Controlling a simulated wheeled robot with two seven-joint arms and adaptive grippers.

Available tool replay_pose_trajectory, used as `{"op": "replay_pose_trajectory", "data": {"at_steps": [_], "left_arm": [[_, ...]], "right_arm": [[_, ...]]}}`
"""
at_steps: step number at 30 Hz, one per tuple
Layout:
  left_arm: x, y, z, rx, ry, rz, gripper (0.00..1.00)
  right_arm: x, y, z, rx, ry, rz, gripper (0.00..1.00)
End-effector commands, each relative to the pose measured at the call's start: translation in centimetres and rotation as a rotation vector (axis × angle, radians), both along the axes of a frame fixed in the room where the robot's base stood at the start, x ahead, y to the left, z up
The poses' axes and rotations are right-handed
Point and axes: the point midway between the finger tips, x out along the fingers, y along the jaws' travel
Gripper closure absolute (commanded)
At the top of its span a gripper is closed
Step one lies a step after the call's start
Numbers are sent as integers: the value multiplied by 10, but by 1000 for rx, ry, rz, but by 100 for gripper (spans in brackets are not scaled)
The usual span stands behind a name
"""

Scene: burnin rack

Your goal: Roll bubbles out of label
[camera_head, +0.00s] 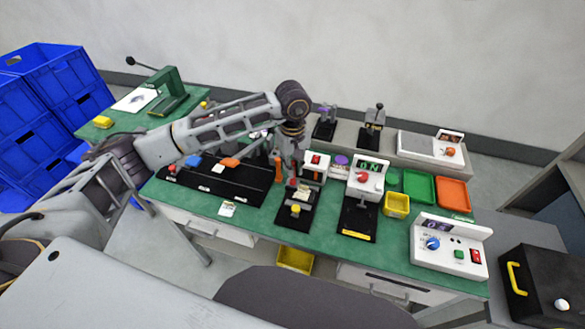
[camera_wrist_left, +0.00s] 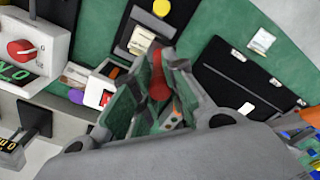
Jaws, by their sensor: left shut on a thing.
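My left gripper (camera_head: 291,172) points down over the green bench, above the far end of a small black plate (camera_head: 287,221). It is shut on a small red-ended tool (camera_wrist_left: 158,82), which looks like a roller; the fingers hide most of it. The black plate carries a pale label-like piece (camera_head: 302,196) and a yellow knob (camera_head: 295,210). In the left wrist view the pale piece (camera_wrist_left: 140,40) lies just beyond the fingertips, and I cannot tell whether the tool touches it. Another small white label (camera_head: 227,208) lies on the green mat to the left. My right gripper is not in view.
A long black tray (camera_head: 225,187) lies left of the plate. A white device with a red knob and green display (camera_head: 367,176) stands to the right, by a yellow bin (camera_head: 396,205). Green (camera_head: 419,187) and orange (camera_head: 453,194) trays sit farther right.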

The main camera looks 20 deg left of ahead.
Motion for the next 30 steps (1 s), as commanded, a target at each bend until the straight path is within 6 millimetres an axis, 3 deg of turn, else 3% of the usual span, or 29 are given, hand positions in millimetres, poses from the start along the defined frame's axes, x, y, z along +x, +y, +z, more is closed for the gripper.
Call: {"op": "replay_pose_trajectory", "data": {"at_steps": [12, 30], "left_arm": [[1, -2, 40, -1, -2, 12, 100], [0, -2, 45, -1, -1, 14, 100]], "right_arm": [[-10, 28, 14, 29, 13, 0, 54], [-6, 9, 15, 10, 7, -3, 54]]}}
